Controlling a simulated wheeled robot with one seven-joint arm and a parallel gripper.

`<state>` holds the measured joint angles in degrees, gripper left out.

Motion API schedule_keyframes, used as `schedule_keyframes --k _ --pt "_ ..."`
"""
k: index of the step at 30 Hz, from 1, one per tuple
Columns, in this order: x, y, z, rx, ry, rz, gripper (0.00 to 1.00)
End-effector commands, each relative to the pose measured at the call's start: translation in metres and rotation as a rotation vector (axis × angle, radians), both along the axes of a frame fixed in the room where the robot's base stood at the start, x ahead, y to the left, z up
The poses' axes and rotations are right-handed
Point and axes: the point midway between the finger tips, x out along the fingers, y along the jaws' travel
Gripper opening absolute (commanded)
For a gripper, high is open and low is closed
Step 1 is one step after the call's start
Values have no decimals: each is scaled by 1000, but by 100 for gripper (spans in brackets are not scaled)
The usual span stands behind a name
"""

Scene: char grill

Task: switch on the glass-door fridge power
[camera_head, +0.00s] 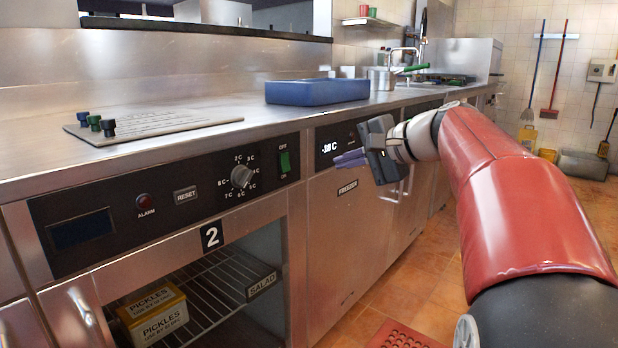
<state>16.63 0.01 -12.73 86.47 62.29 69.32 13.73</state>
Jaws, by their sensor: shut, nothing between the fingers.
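The glass-door fridge (212,290) is under the counter at the left, marked with a "2" label. Its black control panel (105,200) carries a dark display (82,231), an alarm lamp, a reset button, a temperature dial (241,177) and a green rocker switch (285,162) marked OFF above and ON below. The display looks blank. I cannot tell which way the rocker is pressed. My gripper (347,160) is shut and empty. It points left, in front of the freezer panel, to the right of the green switch and apart from it in the picture.
The freezer (350,235) stands to the right, its display lit. A blue tray (318,91) and a flat board (152,124) with small knobs lie on the counter (215,104). A pickles box (152,314) sits on the fridge rack. Open floor (420,275) lies below my arm.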

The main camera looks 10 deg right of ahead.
Motion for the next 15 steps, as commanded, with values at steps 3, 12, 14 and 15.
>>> schedule_keyframes --k 3,12,14,15 --pt "3 -3 2 12 -7 -4 0" --pt "4 -2 2 12 -6 -3 0" --pt "6 0 0 12 -5 -2 0" --pt "8 2 -1 12 -5 -2 0"
